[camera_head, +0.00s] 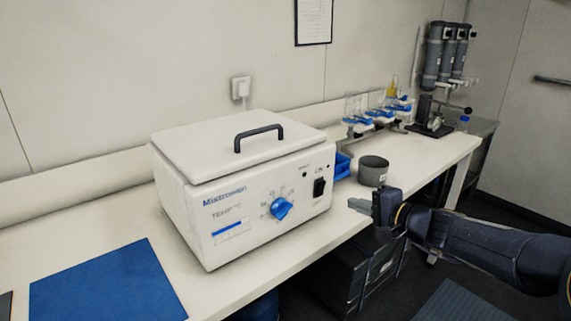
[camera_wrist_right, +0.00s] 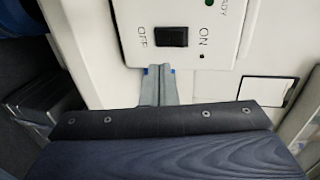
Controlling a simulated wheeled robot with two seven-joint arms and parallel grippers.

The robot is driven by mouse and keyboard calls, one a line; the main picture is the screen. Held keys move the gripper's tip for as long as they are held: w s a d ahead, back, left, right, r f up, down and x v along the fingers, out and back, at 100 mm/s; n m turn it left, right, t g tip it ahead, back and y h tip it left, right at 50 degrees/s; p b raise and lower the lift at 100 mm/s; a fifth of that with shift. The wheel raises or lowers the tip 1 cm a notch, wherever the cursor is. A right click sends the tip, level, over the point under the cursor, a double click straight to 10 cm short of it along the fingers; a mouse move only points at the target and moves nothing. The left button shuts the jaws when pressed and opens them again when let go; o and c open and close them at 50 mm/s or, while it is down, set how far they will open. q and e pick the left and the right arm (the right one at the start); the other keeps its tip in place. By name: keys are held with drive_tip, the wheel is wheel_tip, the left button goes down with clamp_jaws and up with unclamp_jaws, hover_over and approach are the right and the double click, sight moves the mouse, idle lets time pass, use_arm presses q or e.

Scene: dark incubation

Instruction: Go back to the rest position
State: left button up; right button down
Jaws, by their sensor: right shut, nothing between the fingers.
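My right gripper (camera_head: 359,206) is shut and empty. It is in front of the right end of the white incubator (camera_head: 180,200), near the bench's front edge. The incubator's lid (camera_head: 200,150) with its black handle is down. Its front carries a blue knob (camera_head: 281,208) and a black power switch (camera_head: 319,187). In the right wrist view the shut fingers (camera_wrist_right: 158,72) point toward the panel just below the switch (camera_wrist_right: 172,37), and a small gap or contact cannot be told. My left gripper is not in view.
A blue mat (camera_head: 105,285) lies on the bench left of the incubator. A dark grey round container (camera_head: 373,170) and a blue rack (camera_head: 342,165) stand to its right. Farther back are blue-topped stands (camera_head: 375,115) and a dark column apparatus (camera_head: 440,75). Dark cabinets (camera_head: 350,275) are under the bench.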

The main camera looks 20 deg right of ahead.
drive_tip(key=s+a+r+n+g+y+p, duration=0.1)
drive_tip(key=s+a+r+n+g+p, duration=0.2)
drive_tip(key=s+a, duration=0.4)
drive_tip(key=s+a+r+n+g+y+p, duration=0.15)
drive_tip(key=s+a+n, duration=0.3)
drive_tip(key=s, duration=0.45)
drive_tip(key=s+f+n+g+h+p, duration=0.1)
drive_tip(key=s+f+n+g+h, duration=0.1)
drive_tip(key=s, duration=0.4)
drive_tip(key=s+f+n+g+h+p, duration=0.2)
drive_tip(key=s+f+h, duration=0.1)
drive_tip(key=s+f, duration=0.2)
drive_tip(key=s, duration=0.2)
drive_tip(key=shift+s+a, duration=0.3)
drive_tip(key=shift+a, duration=0.05)
drive_tip(key=c, duration=2.2)
unclamp_jaws()
